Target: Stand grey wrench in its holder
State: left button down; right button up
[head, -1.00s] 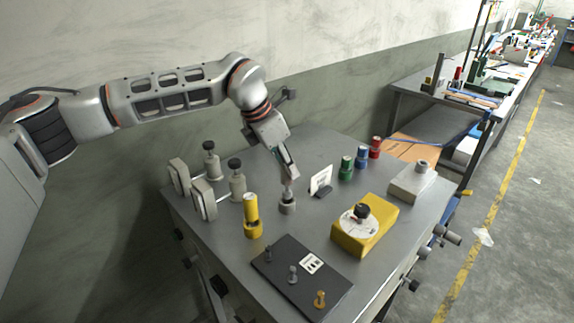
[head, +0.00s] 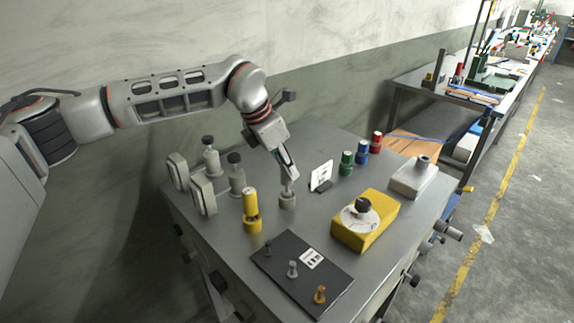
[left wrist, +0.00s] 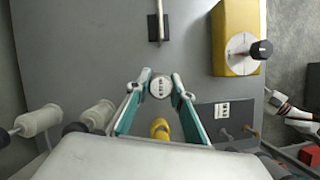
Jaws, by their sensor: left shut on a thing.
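My left gripper (head: 289,180) points down over the middle of the bench, shut on a small grey upright piece that I take as the grey wrench (head: 289,188). Its lower end meets a short grey round base (head: 287,201), which looks like its holder. I cannot tell how deep it sits. In the left wrist view a round grey top with lettering (left wrist: 160,87) shows between the teal-edged fingertips of the left gripper (left wrist: 161,91). The fingers hide part of the wrench. My right gripper is not in view.
A yellow cylinder (head: 250,208) stands close left of the gripper. A black plate (head: 318,285) with pegs lies in front, a yellow box with a dial (head: 374,232) to the right. Green (head: 346,164), blue (head: 362,153) and red (head: 376,143) cylinders stand behind, near a white card (head: 321,176).

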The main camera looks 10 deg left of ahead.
pick_arm(q)
jog(key=shift+f+b, duration=0.45)
jog(key=shift+f, duration=0.5)
jog(key=c, duration=1.7)
grip_release()
jog(key=shift+a+r, duration=0.1)
jog(key=shift+r, duration=0.1)
jog(key=v, duration=1.1)
jog(key=shift+s+a+r, duration=0.1)
jog(key=shift+s+r, duration=0.1)
jog(key=shift+s, duration=0.05)
